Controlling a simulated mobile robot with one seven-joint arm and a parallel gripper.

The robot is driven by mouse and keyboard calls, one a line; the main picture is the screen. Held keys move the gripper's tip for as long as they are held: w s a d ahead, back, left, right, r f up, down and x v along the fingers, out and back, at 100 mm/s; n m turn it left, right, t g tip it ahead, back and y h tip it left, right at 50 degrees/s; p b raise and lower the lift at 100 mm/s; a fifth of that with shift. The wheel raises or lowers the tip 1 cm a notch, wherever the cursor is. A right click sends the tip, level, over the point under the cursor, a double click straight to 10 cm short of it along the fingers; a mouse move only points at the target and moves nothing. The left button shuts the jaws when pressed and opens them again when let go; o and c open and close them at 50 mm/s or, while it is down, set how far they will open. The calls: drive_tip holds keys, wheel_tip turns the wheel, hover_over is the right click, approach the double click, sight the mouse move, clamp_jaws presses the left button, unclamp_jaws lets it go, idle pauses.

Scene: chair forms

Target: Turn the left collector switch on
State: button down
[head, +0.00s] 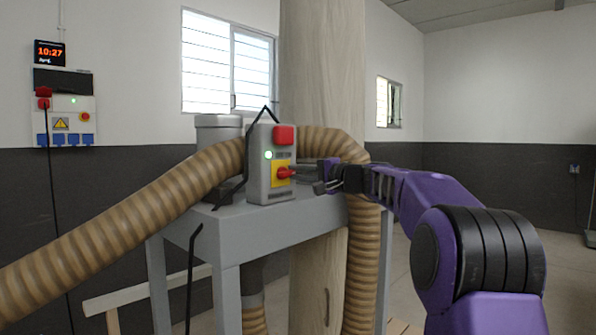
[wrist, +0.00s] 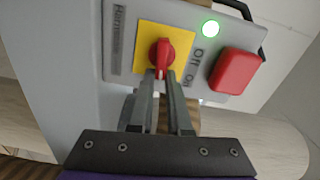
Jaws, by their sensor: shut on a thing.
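A grey switch box (head: 258,180) stands on a grey metal stand. Its red rotary knob (head: 286,173) sits on a yellow plate (wrist: 176,37); the knob also shows in the wrist view (wrist: 161,50). My gripper (head: 302,172) reaches in from the right. In the wrist view my two fingertips (wrist: 160,80) are shut on the lower part of the knob, one on each side. A green light (wrist: 210,28) on the box is lit. A red button (wrist: 235,71) lies beside it. "Off" and "On" lettering is partly readable between plate and button.
A thick ribbed hose (head: 130,222) runs behind the box and past both sides of the stand (head: 250,226). A wooden column (head: 322,70) rises behind. A wall panel (head: 65,108) with a red plug is at far left.

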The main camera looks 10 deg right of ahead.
drive_tip(key=shift+a+f+m, duration=0.25)
drive_tip(key=shift+f+m, duration=0.2)
drive_tip(key=shift+m, duration=0.15)
drive_tip(key=c, duration=0.9)
unclamp_jaws()
drive_tip(key=shift+s, duration=0.1)
drive_tip(key=shift+o, duration=0.2)
drive_tip(key=shift+a+r, duration=0.15)
drive_tip(key=shift+r, duration=0.05)
drive_tip(key=b+v, duration=0.2)
drive_tip(key=v, duration=1.5)
drive_tip(key=shift+s+d, duration=0.15)
drive_tip(key=shift+d, duration=0.15)
